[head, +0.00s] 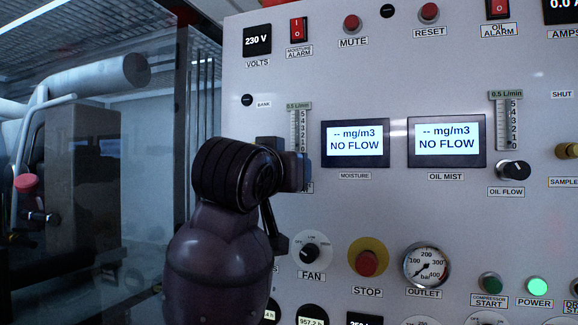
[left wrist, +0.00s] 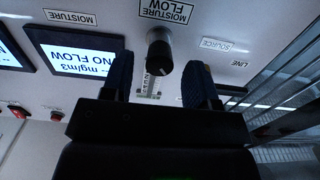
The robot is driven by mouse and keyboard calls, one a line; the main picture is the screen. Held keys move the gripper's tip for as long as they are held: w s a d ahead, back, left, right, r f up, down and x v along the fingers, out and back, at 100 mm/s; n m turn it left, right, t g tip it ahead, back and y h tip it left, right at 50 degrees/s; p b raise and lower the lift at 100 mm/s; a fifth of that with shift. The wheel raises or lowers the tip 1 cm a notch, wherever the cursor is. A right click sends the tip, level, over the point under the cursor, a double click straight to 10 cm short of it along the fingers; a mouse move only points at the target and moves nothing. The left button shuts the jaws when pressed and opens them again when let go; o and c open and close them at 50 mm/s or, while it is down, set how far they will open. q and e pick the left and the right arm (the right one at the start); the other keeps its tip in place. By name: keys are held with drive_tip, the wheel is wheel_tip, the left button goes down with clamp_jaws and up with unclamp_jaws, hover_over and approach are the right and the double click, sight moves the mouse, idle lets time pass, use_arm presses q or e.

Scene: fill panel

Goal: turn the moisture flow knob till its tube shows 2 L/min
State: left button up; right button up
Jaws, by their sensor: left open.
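The moisture flow knob is a black round knob (left wrist: 160,50) in the left wrist view, below its upside-down MOISTURE FLOW label (left wrist: 166,10). In the head view my left gripper (head: 300,172) hides this knob. The gripper is open; in the left wrist view its two blue fingers (left wrist: 163,65) stand either side of the knob's line, and I cannot tell if they touch it. The moisture tube (head: 299,125) has a 0 to 5 scale and a 0.5 L/min plate on top. Its lower end is partly hidden and its level is too small to read. My right gripper is not in view.
The moisture display (head: 355,146) reads NO FLOW, as does the oil mist display (head: 447,143). The oil flow knob (head: 513,170) and its tube (head: 503,125) are at the right. The fan knob (head: 311,253) and red stop button (head: 367,262) are below my gripper.

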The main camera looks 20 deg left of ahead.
use_arm(q)
drive_tip(key=shift+w, duration=0.55)
drive_tip(key=c, duration=0.9)
drive_tip(key=shift+n, duration=0.3)
drive_tip(key=shift+d+n, duration=0.1)
drive_tip(key=shift+n, duration=3.6)
